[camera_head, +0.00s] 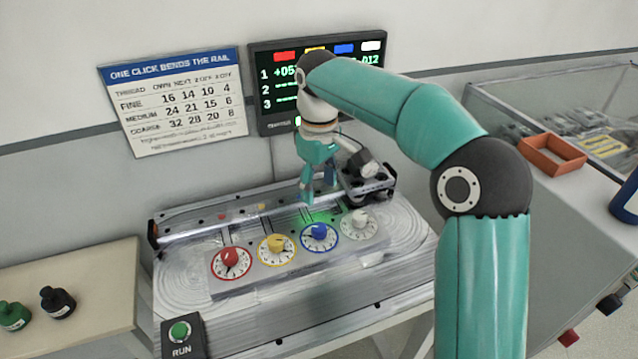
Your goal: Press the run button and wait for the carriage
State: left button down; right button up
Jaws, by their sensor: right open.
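The run button (180,331) is a green round button on a dark box marked RUN, at the front left corner of the ring track table. The carriage (366,181) is a dark block at the right end of the rail, partly behind my right gripper. My right gripper (316,196) is open above the back of the dial panel, beside the carriage, far from the run button. I cannot tell whether it touches anything. Red (231,259), yellow (276,245), blue (319,233) and white (360,221) dials sit in a row on the panel. My left gripper is not in view.
A screen (283,100) with green figures stands behind, partly hidden by my right arm. A printed chart (174,103) hangs left of it.

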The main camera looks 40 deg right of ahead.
aim_at(179, 330)
jog(key=k, duration=1)
